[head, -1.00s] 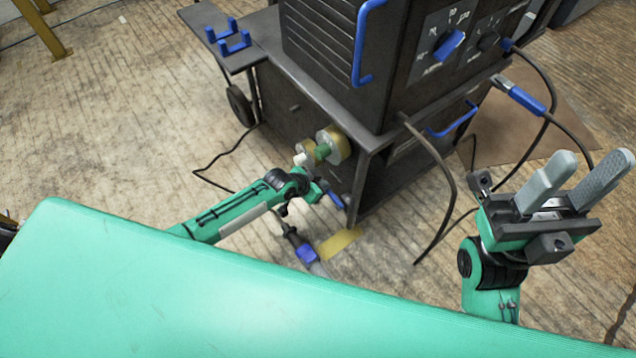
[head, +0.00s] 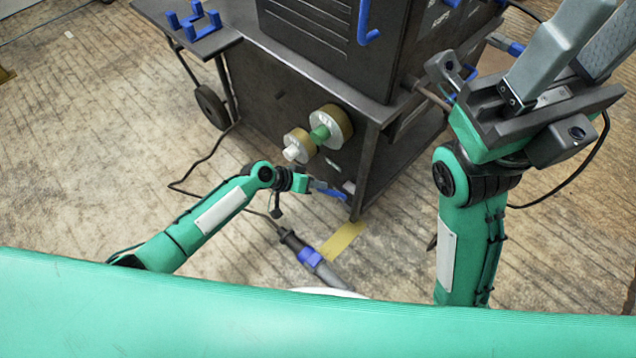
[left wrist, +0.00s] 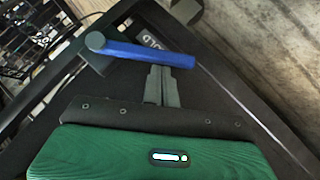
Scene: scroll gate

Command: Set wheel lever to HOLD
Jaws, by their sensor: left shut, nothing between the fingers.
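The blue lever (left wrist: 150,54) lies in front of the dark panel in the left wrist view. It runs from a grey pivot (left wrist: 95,41) at left to a free end at right. A white label (left wrist: 152,39) behind it is partly covered, its lettering upside down. My left gripper (left wrist: 161,70) is shut and empty. Its fingertips are at the lever's lower edge; I cannot tell if they touch. In the head view the lever (head: 332,193) shows small, low on the cart's side, beside my left gripper (head: 316,186). My right gripper (head: 588,45) is raised, open and empty.
The dark cart (head: 262,92) carries a ribbed machine (head: 310,38). Two tan spools (head: 331,124) stick out above my left gripper. A cable with a blue-collared connector (head: 311,258) lies on the floor near a yellow tape strip (head: 343,241). Left floor is mostly clear.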

